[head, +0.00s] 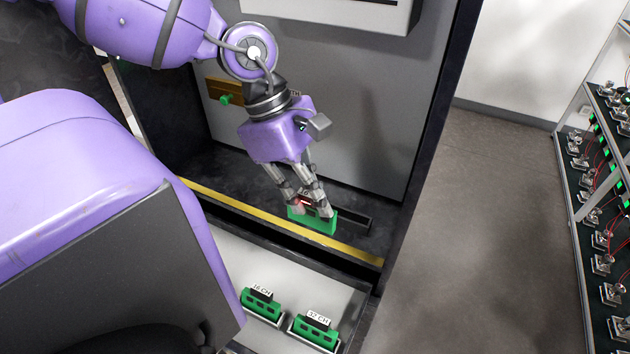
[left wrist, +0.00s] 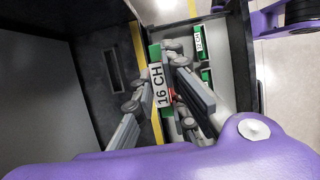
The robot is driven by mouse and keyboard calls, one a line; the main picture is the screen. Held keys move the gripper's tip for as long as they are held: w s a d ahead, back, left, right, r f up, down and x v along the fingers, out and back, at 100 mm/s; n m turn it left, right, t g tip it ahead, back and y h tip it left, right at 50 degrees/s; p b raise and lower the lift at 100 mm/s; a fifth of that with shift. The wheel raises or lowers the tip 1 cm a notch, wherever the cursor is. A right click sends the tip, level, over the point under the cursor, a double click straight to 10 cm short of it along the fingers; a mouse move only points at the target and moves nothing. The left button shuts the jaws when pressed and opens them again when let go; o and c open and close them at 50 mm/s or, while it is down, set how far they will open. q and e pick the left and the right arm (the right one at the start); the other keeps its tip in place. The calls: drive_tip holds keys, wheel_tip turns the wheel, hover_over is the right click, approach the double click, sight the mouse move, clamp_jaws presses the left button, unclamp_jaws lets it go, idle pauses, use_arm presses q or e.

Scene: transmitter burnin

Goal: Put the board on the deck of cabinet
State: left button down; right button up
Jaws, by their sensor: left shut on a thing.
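My left gripper (head: 308,203) points down into the cabinet and is shut on a green board (head: 318,224). My right gripper is not in view.
Below the strip, a pale tray (head: 275,275) holds two more green boards, labelled "16 CH" (head: 261,303) and apparently "32 CH" (head: 316,333). A dark slot (head: 352,215) lies on the deck beside the board. A wired rack (head: 600,200) stands far right; the floor between is clear.

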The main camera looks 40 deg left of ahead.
use_arm(q)
drive_tip(key=shift+s+a+r, duration=0.1)
drive_tip(key=shift+s+r, duration=0.25)
drive_tip(key=shift+s, duration=0.45)
